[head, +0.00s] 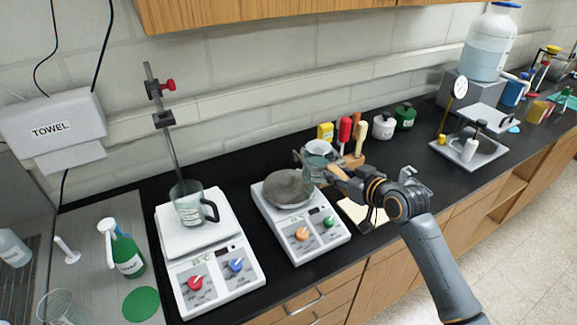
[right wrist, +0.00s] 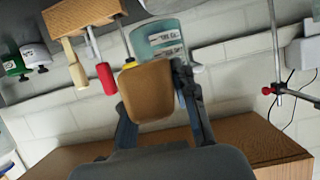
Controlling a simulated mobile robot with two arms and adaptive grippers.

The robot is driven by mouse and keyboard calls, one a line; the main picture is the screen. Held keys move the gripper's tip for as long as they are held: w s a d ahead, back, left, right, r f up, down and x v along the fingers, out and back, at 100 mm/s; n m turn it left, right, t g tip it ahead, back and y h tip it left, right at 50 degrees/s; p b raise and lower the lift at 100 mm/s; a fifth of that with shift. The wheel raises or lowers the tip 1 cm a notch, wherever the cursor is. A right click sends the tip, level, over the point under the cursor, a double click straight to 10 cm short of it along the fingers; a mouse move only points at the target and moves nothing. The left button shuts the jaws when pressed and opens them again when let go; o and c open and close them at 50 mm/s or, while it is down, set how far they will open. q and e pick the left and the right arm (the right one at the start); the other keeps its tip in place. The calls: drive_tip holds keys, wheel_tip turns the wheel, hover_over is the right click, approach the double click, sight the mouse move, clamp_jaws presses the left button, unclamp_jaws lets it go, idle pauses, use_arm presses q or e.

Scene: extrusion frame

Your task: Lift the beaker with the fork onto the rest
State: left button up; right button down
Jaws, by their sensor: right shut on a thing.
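My right gripper (head: 346,178) is shut on the brown handle of the fork, whose handle fills the space between the fingers in the right wrist view (right wrist: 147,90). A clear beaker (head: 318,152) with printed marks is just beyond the handle, behind and right of the middle hotplate; it also shows in the right wrist view (right wrist: 160,42). The fork's prongs are mostly hidden, so I cannot tell how they meet the beaker, or whether it is off the bench. I cannot single out the rest with certainty. My left gripper is out of view.
A wooden tool block (head: 352,160) with upright handles stands close behind the gripper. The middle hotplate (head: 312,250) carries a grey rounded thing (head: 289,189). The left hotplate (head: 197,243) carries another beaker (head: 188,208). A pale pad (head: 352,211) lies under my arm.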

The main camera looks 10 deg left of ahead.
drive_tip(key=w+d+b, duration=0.1)
drive_tip(key=d+b, duration=0.4)
drive_tip(key=d, duration=1.1)
drive_tip(key=shift+d, duration=0.35)
idle(1.0)
drive_tip(key=shift+r, duration=0.1)
idle(0.6)
drive_tip(key=shift+w+f+b, duration=0.1)
drive_tip(key=shift+f+b, duration=4.8)
drive_tip(key=shift+f, duration=1.25)
drive_tip(key=shift+f+b, duration=0.5)
drive_tip(key=shift+f, duration=0.1)
